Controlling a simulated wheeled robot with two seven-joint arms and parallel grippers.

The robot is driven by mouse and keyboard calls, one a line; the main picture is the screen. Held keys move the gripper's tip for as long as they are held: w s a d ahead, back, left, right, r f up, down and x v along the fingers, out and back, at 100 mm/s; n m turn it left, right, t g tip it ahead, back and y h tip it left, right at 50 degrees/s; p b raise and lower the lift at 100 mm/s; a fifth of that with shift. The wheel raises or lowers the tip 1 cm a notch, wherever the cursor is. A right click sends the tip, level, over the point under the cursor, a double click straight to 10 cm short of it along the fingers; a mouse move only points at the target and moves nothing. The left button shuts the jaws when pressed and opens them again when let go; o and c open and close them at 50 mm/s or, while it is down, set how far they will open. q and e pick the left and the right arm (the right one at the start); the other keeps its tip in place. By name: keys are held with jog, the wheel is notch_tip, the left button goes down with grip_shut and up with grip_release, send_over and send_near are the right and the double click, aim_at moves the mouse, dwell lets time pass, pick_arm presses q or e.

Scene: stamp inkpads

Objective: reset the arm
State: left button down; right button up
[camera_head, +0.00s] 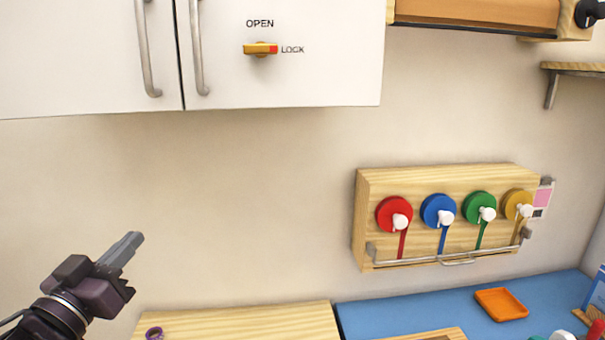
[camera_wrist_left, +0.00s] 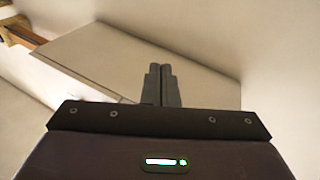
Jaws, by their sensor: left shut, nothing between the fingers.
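My left gripper (camera_head: 131,245) is at the lower left of the head view, raised in front of the bare wall, with its fingers pointing up and to the right. Its fingers are shut together with nothing between them. In the left wrist view, the two dark fingertips (camera_wrist_left: 162,72) stand side by side, touching, in front of pale cabinet and wall surfaces. My right gripper is in neither view.
A white cabinet (camera_head: 300,80) with a yellow and red knob (camera_head: 260,49) hangs above. A wooden wall board (camera_head: 362,215) carries red, blue, green and yellow round pads. Below are a wooden surface (camera_head: 240,322), a blue mat (camera_head: 420,310) and an orange tray (camera_head: 501,304).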

pick_arm(q)
notch_tip(320, 180, down, 20)
jog(key=s+n+g+y, duration=0.2)
jog(key=s+g+y, duration=0.1)
jog(key=g+y, duration=0.3)
jog(key=s+d+f+m+g+h, duration=0.1)
jog(key=s+d+f+m+g, duration=0.1)
jog(key=s+d+f+g, duration=0.45)
jog(key=s+d+f+m+g+h, duration=0.15)
jog(key=s+f+g, duration=0.25)
jog(key=s+f, duration=0.5)
notch_tip(320, 180, down, 26)
jog(key=s+a+f+g, duration=0.1)
jog(key=s+a+f, duration=0.1)
jog(key=s+f, duration=0.8)
jog(key=s+a+f+g, duration=0.1)
jog(key=s+f, duration=0.9)
jog(key=f, duration=0.1)
jog(key=shift+s+a+f+y, duration=0.15)
jog(key=shift+a+f+y, duration=0.05)
jog(key=shift+a+y, duration=0.15)
